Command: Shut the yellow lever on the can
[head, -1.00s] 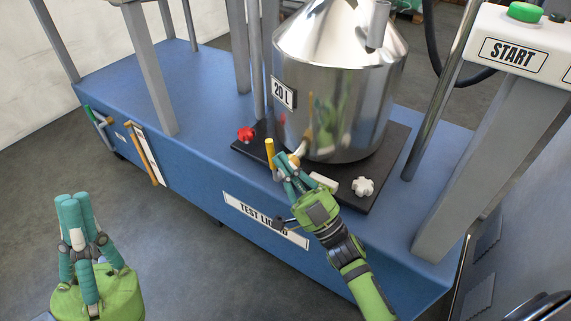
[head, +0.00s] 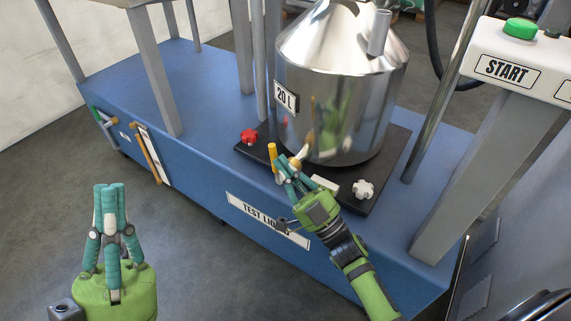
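The can (head: 342,100) is a shiny metal vessel with a 20 L label, standing on a dark plate on the blue bench. The yellow lever (head: 273,158) stands upright low at the can's front left. My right gripper (head: 289,164) is just right of the lever, by the can's outlet (head: 305,148); its fingers partly hide that area. I cannot tell whether they touch the lever or how far they are open. My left gripper (head: 110,190) is raised at the lower left, away from the can, with its fingers together and nothing in them.
A red knob (head: 249,136) and a white knob (head: 363,190) sit on the dark plate (head: 385,170). Grey posts rise from the blue bench (head: 215,110). A START panel (head: 505,68) with a green button stands at the right. An orange handle (head: 150,160) is on the bench's front.

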